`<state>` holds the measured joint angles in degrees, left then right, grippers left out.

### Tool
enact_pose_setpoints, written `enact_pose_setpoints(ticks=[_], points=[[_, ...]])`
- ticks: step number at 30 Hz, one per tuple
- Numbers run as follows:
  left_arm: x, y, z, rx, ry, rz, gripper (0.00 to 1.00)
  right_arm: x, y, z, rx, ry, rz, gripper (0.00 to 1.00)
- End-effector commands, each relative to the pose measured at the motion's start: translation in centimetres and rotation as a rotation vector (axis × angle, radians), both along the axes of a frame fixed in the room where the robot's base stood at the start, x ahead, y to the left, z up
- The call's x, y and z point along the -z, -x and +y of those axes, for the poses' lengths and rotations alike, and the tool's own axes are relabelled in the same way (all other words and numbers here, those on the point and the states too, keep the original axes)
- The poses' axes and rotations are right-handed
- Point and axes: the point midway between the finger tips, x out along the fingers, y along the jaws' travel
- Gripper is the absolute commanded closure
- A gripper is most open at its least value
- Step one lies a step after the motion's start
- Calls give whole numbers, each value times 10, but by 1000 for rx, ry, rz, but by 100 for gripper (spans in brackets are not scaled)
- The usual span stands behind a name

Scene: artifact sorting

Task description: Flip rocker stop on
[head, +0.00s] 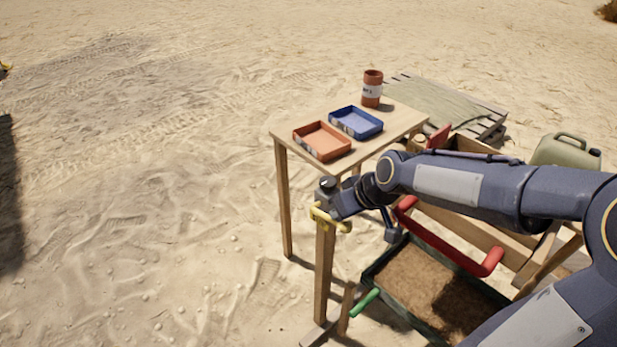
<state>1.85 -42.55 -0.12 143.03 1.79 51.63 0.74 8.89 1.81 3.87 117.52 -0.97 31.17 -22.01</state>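My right arm comes in from the right, and my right gripper (329,205) is at the top of a wooden post (324,270), left of the screen tray. A yellow piece (331,221) shows at the post top, right under the gripper; whether it touches the fingers is unclear. The fingers are too small and hidden to show their opening. The soil-filled tray (425,287) has a dark green rim, a red bar handle (440,243) above it and a green handle (364,302) at its left. No part is clearly marked as the rocker stop. My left gripper is out of view.
A wooden table (398,122) behind the post holds an orange tray (322,141), a blue tray (356,122) and a labelled red-brown canister (372,88). A pallet (487,128) and green jerrycan (566,152) stand behind at right. Open sand lies to the left.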

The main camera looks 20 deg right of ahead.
Motion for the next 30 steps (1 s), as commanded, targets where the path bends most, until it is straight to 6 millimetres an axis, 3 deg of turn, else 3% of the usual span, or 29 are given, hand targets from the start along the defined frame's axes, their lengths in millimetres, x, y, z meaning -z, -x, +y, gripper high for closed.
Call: enact_pose_setpoints(ticks=[7,23,30], points=[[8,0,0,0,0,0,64,13,6,-1,-3,0,18,100],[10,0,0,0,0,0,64,18,7,-3,1,2,28,100],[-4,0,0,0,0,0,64,-1,1,-3,1,4,19,100]])
